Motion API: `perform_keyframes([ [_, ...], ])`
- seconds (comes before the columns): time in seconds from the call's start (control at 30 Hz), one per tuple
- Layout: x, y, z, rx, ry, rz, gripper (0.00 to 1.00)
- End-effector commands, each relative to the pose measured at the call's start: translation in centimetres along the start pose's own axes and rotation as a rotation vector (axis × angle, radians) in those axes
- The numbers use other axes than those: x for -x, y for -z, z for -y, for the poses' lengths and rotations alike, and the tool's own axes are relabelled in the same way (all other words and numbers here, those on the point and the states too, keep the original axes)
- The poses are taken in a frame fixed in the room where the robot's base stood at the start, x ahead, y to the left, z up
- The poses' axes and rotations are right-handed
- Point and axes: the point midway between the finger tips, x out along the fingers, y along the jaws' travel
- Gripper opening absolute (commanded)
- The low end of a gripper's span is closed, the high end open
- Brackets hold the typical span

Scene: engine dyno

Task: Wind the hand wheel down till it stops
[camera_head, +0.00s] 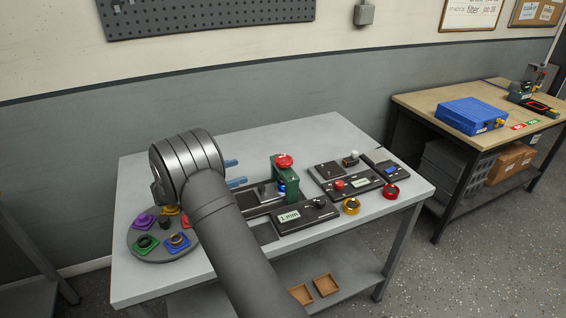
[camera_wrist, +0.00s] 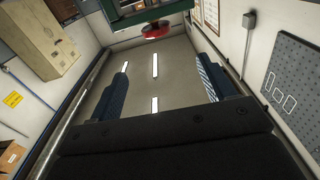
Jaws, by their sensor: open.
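The red hand wheel (camera_head: 284,160) sits on top of a green press frame (camera_head: 285,182) near the middle of the table. In the wrist view the red wheel (camera_wrist: 156,31) shows at the top, under the dark green frame (camera_wrist: 150,14). My gripper (camera_head: 235,173) is to the left of the green frame, with its two blue fingers pointing right towards it. In the wrist view my gripper (camera_wrist: 164,88) is open, its fingers wide apart with nothing between them. The wheel is apart from the fingers. My arm hides part of the press base.
A round tray (camera_head: 150,254) with coloured pieces is at the table's left. A dark panel with a display (camera_head: 289,217) and a knob lies in front of the press. Panels with buttons (camera_head: 346,185) and red and gold rings (camera_head: 351,206) lie to the right. The table's back is clear.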

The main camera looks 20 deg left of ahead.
Motion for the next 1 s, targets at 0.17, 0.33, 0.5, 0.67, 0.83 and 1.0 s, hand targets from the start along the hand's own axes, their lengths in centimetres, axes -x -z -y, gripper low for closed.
perform_keyframes([
  [0.17, 0.6, -0.5, 0.5, 0.013, -0.057, 0.020, 0.76],
  [0.33, -0.8, -0.5, 0.4, 0.015, -0.065, 0.022, 0.76],
  [0.5, -4.1, -0.5, 0.1, 0.014, -0.065, 0.021, 0.76],
  [0.67, -7.7, -0.6, -0.1, 0.014, -0.065, 0.021, 0.76],
  [0.83, -11.3, -0.7, -0.3, 0.015, -0.064, 0.021, 0.76],
  [1.0, -14.3, -0.7, -0.5, 0.013, -0.063, 0.021, 0.76],
])
